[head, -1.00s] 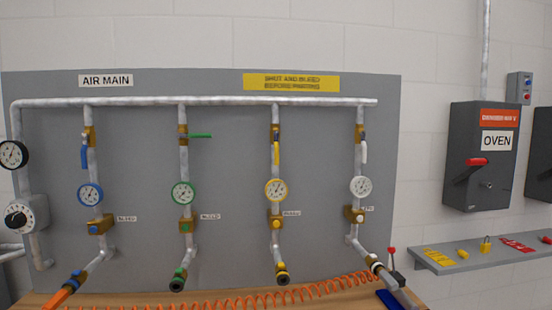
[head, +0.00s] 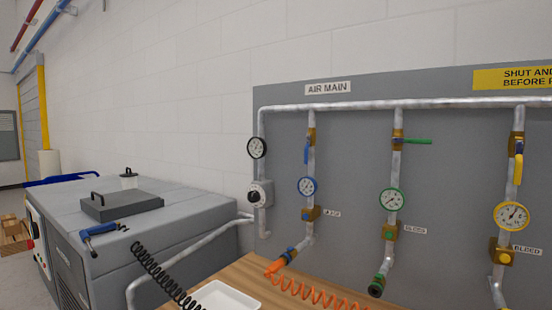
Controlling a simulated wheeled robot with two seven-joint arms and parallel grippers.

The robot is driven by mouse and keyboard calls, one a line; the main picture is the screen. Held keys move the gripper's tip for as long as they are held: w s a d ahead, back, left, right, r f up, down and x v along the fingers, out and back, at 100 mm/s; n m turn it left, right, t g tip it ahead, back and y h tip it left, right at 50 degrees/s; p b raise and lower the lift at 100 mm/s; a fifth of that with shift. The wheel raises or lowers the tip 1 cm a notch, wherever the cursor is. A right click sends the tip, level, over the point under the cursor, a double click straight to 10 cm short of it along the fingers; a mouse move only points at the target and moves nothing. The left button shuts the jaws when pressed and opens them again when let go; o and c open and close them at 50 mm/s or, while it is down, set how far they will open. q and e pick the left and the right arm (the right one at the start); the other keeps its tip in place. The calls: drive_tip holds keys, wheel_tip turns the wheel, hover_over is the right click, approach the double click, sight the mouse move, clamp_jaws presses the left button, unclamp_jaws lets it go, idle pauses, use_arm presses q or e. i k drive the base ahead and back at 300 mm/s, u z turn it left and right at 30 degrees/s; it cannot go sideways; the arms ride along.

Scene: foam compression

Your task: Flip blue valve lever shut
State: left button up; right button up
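The blue valve lever (head: 306,152) is on the left drop pipe below the AIR MAIN sign (head: 328,88). It hangs down, roughly in line with its pipe, under a brass valve body. A blue-rimmed gauge (head: 307,187) and a brass bleed fitting (head: 310,213) sit below it on the same pipe. The green lever (head: 417,141) sticks out sideways across its pipe. The yellow lever (head: 518,168) hangs down along its pipe. Neither of my grippers shows in the head view.
A grey machine (head: 165,215) stands at the left, with a blue-handled tool (head: 98,231) and a black coiled hose (head: 160,275). A white tray (head: 225,297) and an orange coiled hose (head: 315,295) lie on the wooden bench (head: 262,272) below the panel.

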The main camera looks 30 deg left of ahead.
sight(306, 156)
drive_tip(key=u, duration=0.1)
drive_tip(key=i, duration=0.35)
drive_tip(key=z, duration=0.6)
drive_tip(key=k, duration=0.95)
drive_tip(key=u, duration=1.3)
drive_tip(key=i, duration=0.5)
